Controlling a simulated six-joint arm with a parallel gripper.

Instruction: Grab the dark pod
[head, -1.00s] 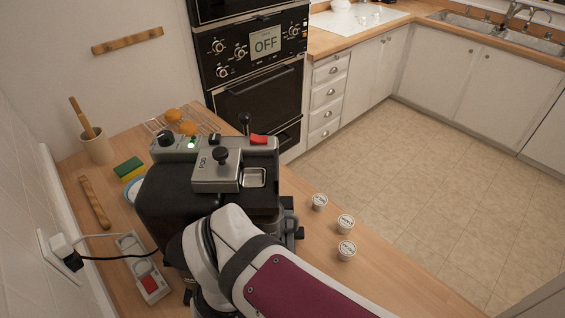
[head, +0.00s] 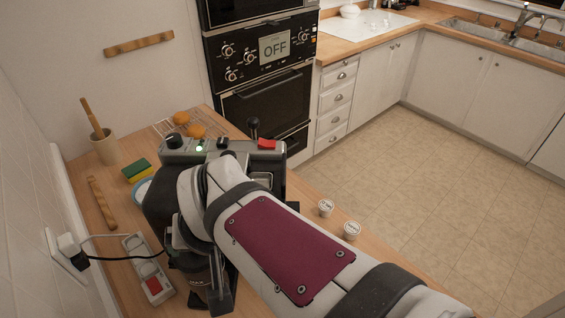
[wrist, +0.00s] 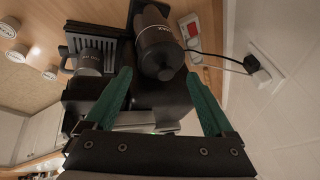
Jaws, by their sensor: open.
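Several small pods with white lids lie on the wooden counter. Two pods, an upper one (head: 326,208) and a lower one (head: 352,231), show right of my arm in the head view. In the wrist view, pods (wrist: 50,72) sit at the upper left, lids toward the camera. My gripper (wrist: 158,75) has green fingers spread wide with nothing held. It is over the coffee machine (wrist: 85,95), well to the side of the pods. A dark cylindrical container (wrist: 157,45) appears just beyond the fingertips. The arm hides much of the machine in the head view.
A power strip (head: 150,270) with a cable, a sponge (head: 138,171) and a utensil crock (head: 105,148) stand at left. The counter's right edge is close to the pods.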

